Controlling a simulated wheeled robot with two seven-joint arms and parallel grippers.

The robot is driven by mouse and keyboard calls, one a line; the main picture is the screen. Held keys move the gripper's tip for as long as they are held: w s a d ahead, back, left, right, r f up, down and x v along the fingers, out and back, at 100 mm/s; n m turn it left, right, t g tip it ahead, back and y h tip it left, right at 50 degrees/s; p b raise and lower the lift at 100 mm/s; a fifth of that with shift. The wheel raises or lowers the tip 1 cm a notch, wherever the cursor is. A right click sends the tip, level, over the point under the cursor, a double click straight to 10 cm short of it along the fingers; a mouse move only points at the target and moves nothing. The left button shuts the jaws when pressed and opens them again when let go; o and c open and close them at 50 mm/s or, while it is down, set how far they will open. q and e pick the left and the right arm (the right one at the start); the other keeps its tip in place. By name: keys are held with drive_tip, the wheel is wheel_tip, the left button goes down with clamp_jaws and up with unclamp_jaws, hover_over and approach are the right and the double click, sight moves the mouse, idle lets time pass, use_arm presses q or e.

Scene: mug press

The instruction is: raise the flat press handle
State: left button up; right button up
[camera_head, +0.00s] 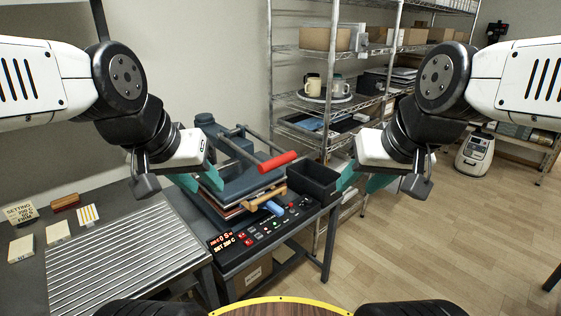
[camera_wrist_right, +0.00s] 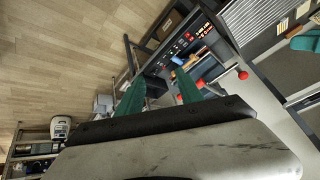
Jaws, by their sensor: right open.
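The flat press (camera_head: 240,172) stands on the dark bench in the middle of the head view. Its handle has dark arms running from the back and a red grip (camera_head: 277,162) at the front, above the dark upper plate. Two red ends of the grip also show in the right wrist view (camera_wrist_right: 243,75). A tan wooden bar (camera_head: 265,196) sits lower at the front of the press. My left gripper (camera_head: 200,180) has its teal fingers apart, left of the grip and partly over the press. My right gripper (camera_head: 362,180) is open and empty, right of the grip and apart from it.
A control panel (camera_head: 265,232) with lit displays and buttons fronts the press. A black bin (camera_head: 314,180) stands right of it. A ribbed metal tray (camera_head: 125,250) lies left. Wire shelving (camera_head: 330,105) with mugs and boxes stands behind. Open floor lies right.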

sight(283, 163)
drive_tip(key=w+a+f+g+y, duration=0.1)
drive_tip(key=a, duration=0.1)
drive_tip(key=w+a+f+g+y, duration=0.1)
drive_tip(key=w+a, duration=0.1)
drive_tip(key=w+a+f+g+y, duration=0.1)
drive_tip(key=w+a+g, duration=0.1)
drive_tip(key=a, duration=0.1)
drive_tip(key=shift+a+f+y, duration=0.1)
drive_tip(key=shift+y, duration=0.3)
drive_tip(key=w+a+f+m+y, duration=0.1)
drive_tip(key=w+a+f+y, duration=0.25)
drive_tip(key=w, duration=0.55)
drive_tip(key=w+a+f+m+y, duration=0.25)
drive_tip(key=w+y, duration=0.25)
drive_tip(key=w, duration=0.4)
drive_tip(key=w+f+t, duration=0.1)
drive_tip(key=w+f, duration=0.1)
drive_tip(key=w, duration=0.1)
drive_tip(key=w+d+f+m+t, duration=0.1)
drive_tip(key=w+t, duration=0.1)
drive_tip(key=w, duration=0.1)
drive_tip(key=w+d+f+m+t+y, duration=0.1)
drive_tip(key=w+f+t, duration=0.1)
drive_tip(key=shift+w+d+f, duration=0.2)
drive_tip(key=shift+w+f, duration=0.1)
drive_tip(key=shift+w, duration=0.1)
drive_tip(key=shift+m, duration=0.25)
drive_tip(key=x, duration=0.7)
drive_tip(key=shift+w+a, duration=0.25)
drive_tip(key=shift+a, duration=0.05)
